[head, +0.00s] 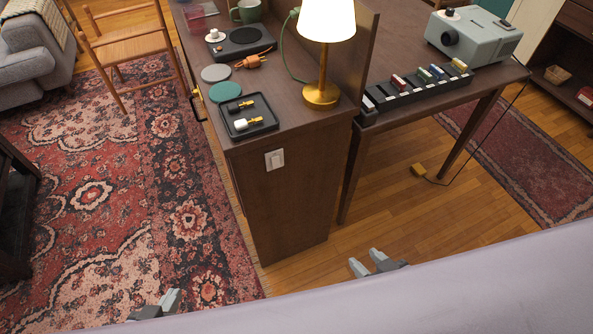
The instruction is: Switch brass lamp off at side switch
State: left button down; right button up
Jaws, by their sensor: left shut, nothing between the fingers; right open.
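The brass lamp (323,90) stands on the near right part of the dark wooden cabinet top, and its pale shade (327,20) glows. A white switch (274,159) is fixed to the near side panel of the cabinet, just below the top edge. My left gripper (172,300) is low at the bottom left, over the rug, shut and empty, apart from the cabinet. My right gripper (365,262) is at the bottom, right of the cabinet's lower end, open and empty. Both arms are mostly hidden.
A black tray (272,121) with small items, round coasters (224,91) and a green mug (247,10) share the cabinet top (290,85). A table on the right holds a projector (475,38) and a rack (415,91). A wooden chair (125,42) stands left.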

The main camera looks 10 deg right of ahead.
aim_at(275, 161)
jog(key=l, duration=1)
jog(key=k+l, duration=0.15)
jog(key=l, duration=0.85)
